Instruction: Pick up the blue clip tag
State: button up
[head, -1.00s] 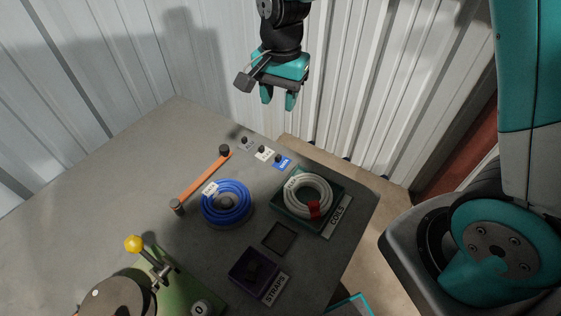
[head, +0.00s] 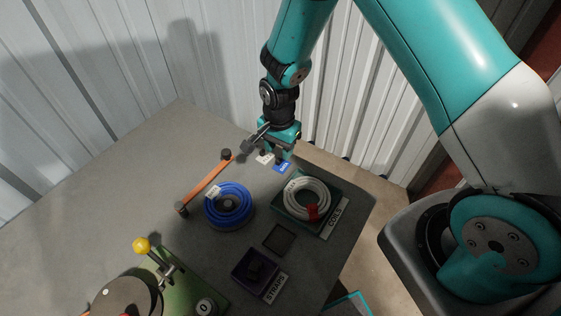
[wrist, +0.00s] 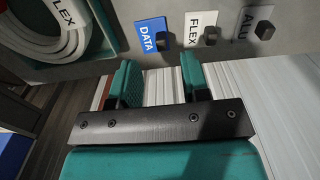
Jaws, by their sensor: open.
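The blue clip tag (head: 282,167), marked DATA, lies flat near the back edge of the table. In the wrist view the blue tag (wrist: 153,36) is just beyond the left finger, with its dark knob at its right side. My gripper (head: 283,153) hangs above the table's back edge and partly hides the tag's knob in the head view. In the wrist view my gripper (wrist: 158,80) is open, with nothing between its two teal fingers. The fingers look apart from the tag.
A white FLEX tag (wrist: 196,29) and a grey ALU tag (wrist: 252,25) sit beside the blue tag. A green tray (head: 335,205) holds a white coil (head: 306,198).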

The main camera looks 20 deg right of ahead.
aim_at(279, 159)
jog(key=shift+a+f+p, duration=0.1)
jog(key=shift+f+p, duration=0.6)
jog(key=shift+f, duration=1.4)
grip_shut()
jog(key=shift+r, duration=0.1)
